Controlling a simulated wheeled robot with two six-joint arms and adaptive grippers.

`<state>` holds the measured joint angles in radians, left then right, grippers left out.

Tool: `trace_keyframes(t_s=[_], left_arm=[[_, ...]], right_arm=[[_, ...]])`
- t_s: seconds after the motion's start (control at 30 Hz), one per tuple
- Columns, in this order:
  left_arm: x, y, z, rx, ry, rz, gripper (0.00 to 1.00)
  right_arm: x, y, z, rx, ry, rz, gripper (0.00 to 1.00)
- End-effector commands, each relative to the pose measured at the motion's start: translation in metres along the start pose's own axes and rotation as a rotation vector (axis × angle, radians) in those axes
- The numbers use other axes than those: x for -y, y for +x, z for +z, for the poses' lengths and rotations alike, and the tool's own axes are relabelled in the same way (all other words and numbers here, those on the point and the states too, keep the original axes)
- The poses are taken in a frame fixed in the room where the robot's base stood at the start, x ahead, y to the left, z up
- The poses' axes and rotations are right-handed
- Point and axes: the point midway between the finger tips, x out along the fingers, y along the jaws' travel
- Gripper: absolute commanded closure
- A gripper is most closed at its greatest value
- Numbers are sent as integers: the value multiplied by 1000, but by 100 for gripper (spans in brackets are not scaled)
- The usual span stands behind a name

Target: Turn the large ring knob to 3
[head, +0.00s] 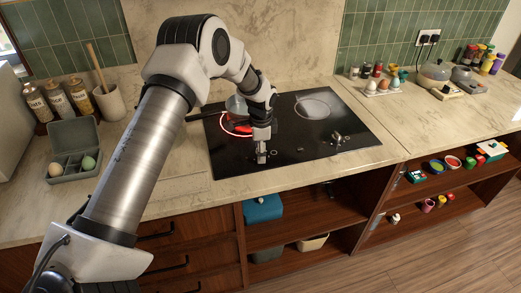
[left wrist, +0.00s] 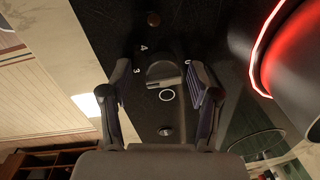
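The black cooktop (head: 355,120) is set in the counter. My left gripper (head: 261,158) points down at its front left edge and hides the knob there in the head view. In the left wrist view a dark, rounded knob (left wrist: 163,72) sits between the two fingers of my left gripper (left wrist: 160,76). The fingers are spread, one on each side of it, with gaps showing. My right gripper is not in view.
A glowing red ring (head: 228,127) is lit on the left burner, with a pot (head: 236,104) on it, partly behind my arm. Another knob (head: 336,138) is at the front right. Bottles and an egg box stand left.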

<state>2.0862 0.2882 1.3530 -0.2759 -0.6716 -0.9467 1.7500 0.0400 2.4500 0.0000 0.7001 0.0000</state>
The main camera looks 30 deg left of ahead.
Motion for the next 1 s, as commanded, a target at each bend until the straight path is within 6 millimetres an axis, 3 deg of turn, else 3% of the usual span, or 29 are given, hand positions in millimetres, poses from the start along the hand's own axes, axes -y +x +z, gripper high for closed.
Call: trace_keyframes(t_s=[0.17, 0.5, 0.6, 1.0], left_arm=[[2, -14, -1, -3, 0, -4, 39], [0, -95, -2, -2, 0, -3, 39], [0, -111, -2, 0, 0, -1, 39], [0, -120, -1, 1, 1, 1, 39]], right_arm=[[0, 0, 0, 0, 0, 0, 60], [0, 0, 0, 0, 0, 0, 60], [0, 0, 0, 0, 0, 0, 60], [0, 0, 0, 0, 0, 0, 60]])
